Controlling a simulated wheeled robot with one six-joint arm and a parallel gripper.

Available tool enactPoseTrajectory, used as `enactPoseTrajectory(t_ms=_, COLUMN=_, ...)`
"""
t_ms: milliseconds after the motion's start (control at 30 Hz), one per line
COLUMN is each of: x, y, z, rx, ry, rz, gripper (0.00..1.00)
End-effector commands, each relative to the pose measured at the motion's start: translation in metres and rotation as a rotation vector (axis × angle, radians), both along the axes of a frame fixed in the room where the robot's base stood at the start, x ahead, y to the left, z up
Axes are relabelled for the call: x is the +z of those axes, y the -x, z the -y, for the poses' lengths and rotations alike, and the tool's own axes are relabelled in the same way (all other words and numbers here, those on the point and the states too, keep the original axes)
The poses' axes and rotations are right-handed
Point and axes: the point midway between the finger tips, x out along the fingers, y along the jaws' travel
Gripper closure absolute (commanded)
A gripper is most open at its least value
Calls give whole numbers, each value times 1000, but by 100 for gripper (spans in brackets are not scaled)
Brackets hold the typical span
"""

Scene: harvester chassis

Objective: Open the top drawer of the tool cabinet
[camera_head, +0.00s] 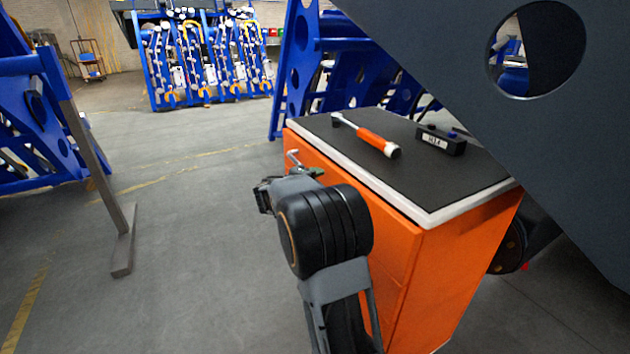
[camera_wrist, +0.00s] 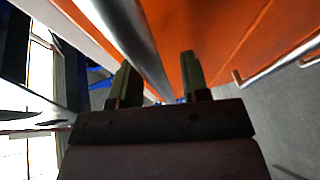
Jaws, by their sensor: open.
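The tool cabinet (camera_head: 400,262) is orange with a dark top and a pale rim. It stands right of centre in the head view, and its drawer front faces left, mostly hidden behind my arm. My gripper (camera_head: 305,170) is at the upper part of that front, near a small silver handle end (camera_head: 292,156). In the wrist view, my gripper (camera_wrist: 157,75) is open, its two fingers apart. A silver bar (camera_wrist: 138,40), which looks like the top drawer handle, runs between the fingers close to the orange front (camera_wrist: 200,25). Contact with the fingers cannot be told.
An orange-handled hammer (camera_head: 372,138) and a dark labelled box (camera_head: 441,140) lie on the cabinet top. A lower handle (camera_wrist: 275,65) shows in the wrist view. A large dark panel (camera_head: 450,60) overhangs the right. Grey floor (camera_head: 200,240) left of the cabinet is clear.

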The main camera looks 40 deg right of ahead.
Motion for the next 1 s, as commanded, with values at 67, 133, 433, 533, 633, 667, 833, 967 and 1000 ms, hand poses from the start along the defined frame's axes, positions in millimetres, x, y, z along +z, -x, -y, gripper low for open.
enactPoseTrajectory(t_ms=67, x=0, y=0, z=0, rx=0, ry=0, rz=0, gripper=58)
enactPoseTrajectory(t_ms=133, x=0, y=0, z=0, rx=0, ry=0, rz=0, gripper=58)
enactPoseTrajectory(t_ms=433, x=0, y=0, z=0, rx=0, ry=0, rz=0, gripper=80)
enactPoseTrajectory(t_ms=533, x=0, y=0, z=0, rx=0, ry=0, rz=0, gripper=89)
enactPoseTrajectory(t_ms=633, x=0, y=0, z=0, rx=0, ry=0, rz=0, gripper=99)
enactPoseTrajectory(t_ms=667, x=0, y=0, z=0, rx=0, ry=0, rz=0, gripper=100)
enactPoseTrajectory(t_ms=833, x=0, y=0, z=0, rx=0, ry=0, rz=0, gripper=100)
enactPoseTrajectory(t_ms=967, x=0, y=0, z=0, rx=0, ry=0, rz=0, gripper=100)
enactPoseTrajectory(t_ms=1000, x=0, y=0, z=0, rx=-1, ry=0, rz=0, gripper=100)
